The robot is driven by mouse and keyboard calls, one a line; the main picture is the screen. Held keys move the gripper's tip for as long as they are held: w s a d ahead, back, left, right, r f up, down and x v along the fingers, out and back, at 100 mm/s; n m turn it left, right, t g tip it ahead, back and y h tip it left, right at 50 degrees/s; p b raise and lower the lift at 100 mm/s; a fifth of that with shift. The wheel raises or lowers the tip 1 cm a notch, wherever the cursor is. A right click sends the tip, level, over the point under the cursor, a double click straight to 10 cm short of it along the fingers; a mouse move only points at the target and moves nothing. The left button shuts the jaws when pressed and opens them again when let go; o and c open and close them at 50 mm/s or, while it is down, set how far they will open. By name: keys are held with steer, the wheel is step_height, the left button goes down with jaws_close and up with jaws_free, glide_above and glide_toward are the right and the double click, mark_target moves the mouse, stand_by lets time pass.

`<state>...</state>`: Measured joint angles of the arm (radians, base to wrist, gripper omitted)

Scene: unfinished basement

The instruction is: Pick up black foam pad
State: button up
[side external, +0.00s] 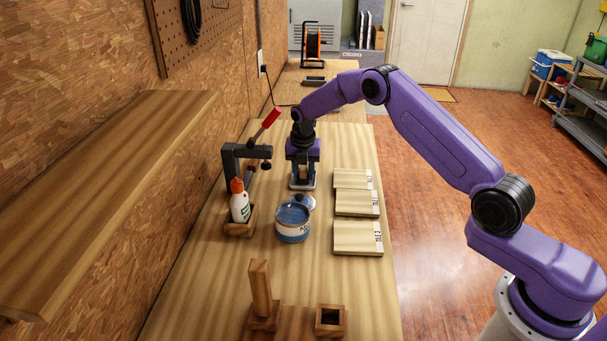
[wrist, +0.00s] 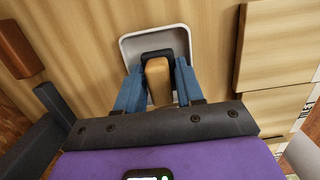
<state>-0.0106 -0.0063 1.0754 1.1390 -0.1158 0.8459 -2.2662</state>
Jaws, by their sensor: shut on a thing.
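The black foam pad (wrist: 158,54) shows in the wrist view as a dark, rounded edge with a tan wooden block (wrist: 158,82) in front of it, which looks like its grip. It is over a shallow white tray (wrist: 183,34); whether it touches the tray floor I cannot tell. My gripper (wrist: 158,78) has its blue fingers on both sides of the block and is shut on it. In the side view my gripper (side external: 303,180) points straight down at the white tray (side external: 293,186), and the pad is mostly hidden there.
A clamp (side external: 231,162) and a glue bottle (side external: 239,205) are left. A wooden post (side external: 261,290) and small box (side external: 330,320) stand in front.

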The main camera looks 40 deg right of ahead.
mark_target(303, 167)
steer(key=shift+r, duration=0.5)
step_height(303, 167, up, 2)
steer(key=shift+r, duration=0.1)
steer(key=s+r, duration=0.9)
steer(key=s, duration=0.5)
steer(key=shift+r, duration=0.4)
